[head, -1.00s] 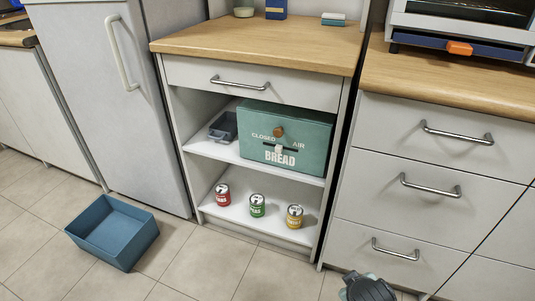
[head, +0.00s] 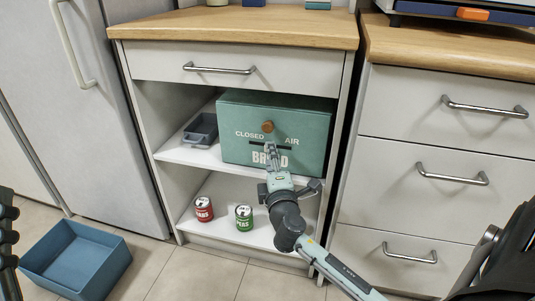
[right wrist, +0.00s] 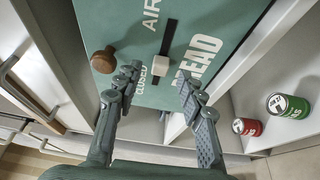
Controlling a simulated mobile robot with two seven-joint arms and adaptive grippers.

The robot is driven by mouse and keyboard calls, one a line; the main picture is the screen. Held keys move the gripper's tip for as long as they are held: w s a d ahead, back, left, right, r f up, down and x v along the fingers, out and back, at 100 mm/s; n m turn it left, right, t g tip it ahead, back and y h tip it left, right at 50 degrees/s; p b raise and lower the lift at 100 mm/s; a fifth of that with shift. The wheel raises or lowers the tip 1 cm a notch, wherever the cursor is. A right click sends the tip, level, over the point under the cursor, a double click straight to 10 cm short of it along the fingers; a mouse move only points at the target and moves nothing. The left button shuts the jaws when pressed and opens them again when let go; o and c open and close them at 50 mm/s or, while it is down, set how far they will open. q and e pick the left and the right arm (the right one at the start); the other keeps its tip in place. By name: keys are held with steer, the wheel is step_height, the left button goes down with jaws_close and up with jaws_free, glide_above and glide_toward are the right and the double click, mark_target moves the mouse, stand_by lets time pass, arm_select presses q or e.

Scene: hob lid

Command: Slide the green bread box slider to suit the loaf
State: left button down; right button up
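The green bread box (head: 235,120) stands on the upper shelf of the open cabinet, its front lettered CLOSED, AIR and BREAD. My right gripper (head: 271,150) is in front of the slot and hides the knob in the head view. In the right wrist view the gripper (right wrist: 158,78) is open, with the knob beyond and between its fingertips; contact cannot be told. A dark part at the head view's left edge may be my left gripper. No loaf shows.
A round wooden knob (right wrist: 103,60) is on the box front beside the slot. A grey container (head: 201,129) stands left of the box. Red (head: 203,208) and green (head: 244,217) cans stand on the lower shelf. A blue bin (head: 75,262) is on the floor.

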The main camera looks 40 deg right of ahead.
steer(key=shift+x, duration=1.25)
jaws_close()
